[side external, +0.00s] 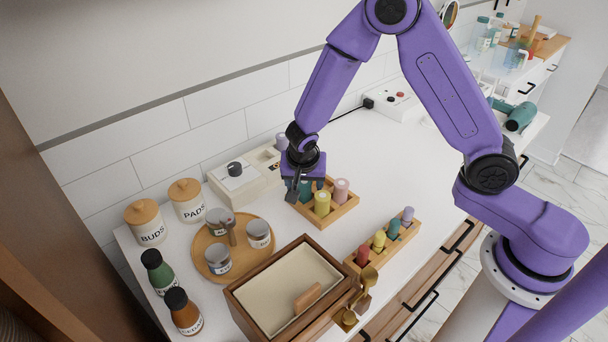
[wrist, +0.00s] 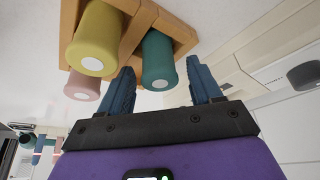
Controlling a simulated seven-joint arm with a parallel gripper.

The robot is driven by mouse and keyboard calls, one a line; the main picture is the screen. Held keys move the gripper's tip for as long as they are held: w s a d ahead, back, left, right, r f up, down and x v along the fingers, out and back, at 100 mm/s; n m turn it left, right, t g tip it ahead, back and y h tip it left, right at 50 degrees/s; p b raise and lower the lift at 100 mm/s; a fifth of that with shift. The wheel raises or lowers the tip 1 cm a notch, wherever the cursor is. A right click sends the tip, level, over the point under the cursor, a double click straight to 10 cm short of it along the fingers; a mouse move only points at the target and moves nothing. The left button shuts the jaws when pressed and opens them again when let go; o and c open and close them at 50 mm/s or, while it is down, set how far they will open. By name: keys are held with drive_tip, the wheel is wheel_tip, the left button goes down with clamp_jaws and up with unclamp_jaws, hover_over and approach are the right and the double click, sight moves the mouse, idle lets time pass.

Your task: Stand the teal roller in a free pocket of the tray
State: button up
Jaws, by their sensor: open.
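The tray (side external: 345,208) is a wooden block near the middle of the counter. The teal roller (side external: 305,190) stands upright at its left end and also shows in the wrist view (wrist: 158,58). A yellow roller (side external: 322,203) and a pink roller (side external: 341,190) stand in the tray beside it. My gripper (side external: 293,190) is open at the tray's left end, pointing down. In the wrist view its fingers (wrist: 162,75) lie on either side of the teal roller's line, the left finger closer. I cannot tell whether either finger touches it. Part of the tray is out of the wrist view.
A wooden rack (side external: 384,250) with several small coloured rollers, one teal, stands in front. A wooden box (side external: 290,290) is front left, beside a round tray (side external: 206,255) of jars. A white dial unit (side external: 237,178) is behind left. The counter right of the tray is clear.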

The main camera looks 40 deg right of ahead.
drive_tip(key=v, duration=1.2)
drive_tip(key=s+d+r+n+g+y, duration=0.1)
drive_tip(key=s+d+n, duration=0.2)
drive_tip(key=s+n, duration=0.4)
drive_tip(key=s+d+r+n+g+y, duration=0.1)
drive_tip(key=s+d+r+n, duration=0.1)
drive_tip(key=s+n, duration=0.5)
drive_tip(key=s+d+r+n+g+y, duration=0.1)
drive_tip(key=s+d+n, duration=0.2)
drive_tip(key=s+n, duration=0.4)
drive_tip(key=s, duration=0.6)
drive_tip(key=shift+d+r+n+y, duration=0.15)
drive_tip(key=shift+d+n+y, duration=0.15)
drive_tip(key=shift+d, duration=0.05)
